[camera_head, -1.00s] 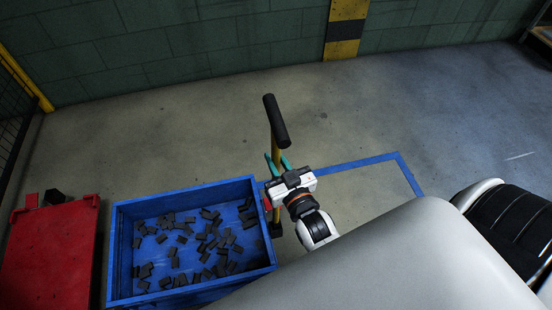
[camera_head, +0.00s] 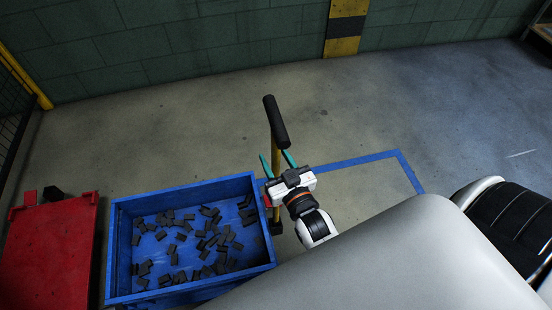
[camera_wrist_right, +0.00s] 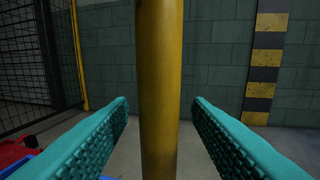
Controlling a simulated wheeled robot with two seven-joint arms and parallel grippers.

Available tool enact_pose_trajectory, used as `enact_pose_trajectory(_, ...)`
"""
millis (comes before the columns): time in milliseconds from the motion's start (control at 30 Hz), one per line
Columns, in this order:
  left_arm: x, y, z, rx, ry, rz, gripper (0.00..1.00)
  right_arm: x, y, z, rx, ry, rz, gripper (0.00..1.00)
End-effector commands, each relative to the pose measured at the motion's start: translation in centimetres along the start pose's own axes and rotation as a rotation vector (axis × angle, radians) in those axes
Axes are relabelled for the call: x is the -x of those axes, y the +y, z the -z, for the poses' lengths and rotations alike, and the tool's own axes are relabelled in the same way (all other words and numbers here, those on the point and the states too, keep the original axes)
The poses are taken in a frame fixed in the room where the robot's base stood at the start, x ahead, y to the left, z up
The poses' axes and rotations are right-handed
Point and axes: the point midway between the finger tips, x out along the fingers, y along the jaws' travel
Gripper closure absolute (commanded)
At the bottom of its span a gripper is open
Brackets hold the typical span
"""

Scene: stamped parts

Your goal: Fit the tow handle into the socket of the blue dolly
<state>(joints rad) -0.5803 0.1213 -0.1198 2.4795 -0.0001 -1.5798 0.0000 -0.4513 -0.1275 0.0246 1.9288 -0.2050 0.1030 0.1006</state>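The tow handle has a black grip (camera_head: 276,122) on a yellow pole (camera_head: 276,147) and stands roughly upright at the right side of the blue dolly. Its lower end meets a dark fitting (camera_head: 276,228) beside the blue wall; how deep it sits in the socket I cannot tell. My right gripper (camera_head: 277,158) is open, with its teal fingers spread on both sides of the pole. In the right wrist view the pole (camera_wrist_right: 160,90) stands between the fingers with a gap on each side. My left gripper is not in view.
A blue bin (camera_head: 117,250) full of loose dark parts is at the dolly. A red container (camera_head: 50,255) with a lid-like top stands to its left. A blue line (camera_head: 350,163) marks the floor. Open floor lies behind, up to the green block wall (camera_head: 200,45).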

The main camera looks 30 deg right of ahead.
Motion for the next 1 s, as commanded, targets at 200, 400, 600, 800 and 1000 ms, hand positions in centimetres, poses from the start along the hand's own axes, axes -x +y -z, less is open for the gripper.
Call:
enact_pose_trajectory(200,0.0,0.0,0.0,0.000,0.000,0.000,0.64,0.1,0.0,0.3,0.000,0.009,0.000,0.55)
enact_pose_trajectory(400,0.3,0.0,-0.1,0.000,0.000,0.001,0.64,1.8,0.0,0.2,0.000,0.010,0.000,0.55)
enact_pose_trajectory(600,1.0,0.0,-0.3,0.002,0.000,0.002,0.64,6.0,0.0,0.1,0.000,0.011,0.000,0.55)
enact_pose_trajectory(800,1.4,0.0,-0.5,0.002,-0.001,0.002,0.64,9.8,0.0,0.1,-0.001,0.007,0.000,0.55)
enact_pose_trajectory(1000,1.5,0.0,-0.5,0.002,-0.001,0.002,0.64,11.8,0.0,0.1,-0.001,0.003,0.000,0.55)
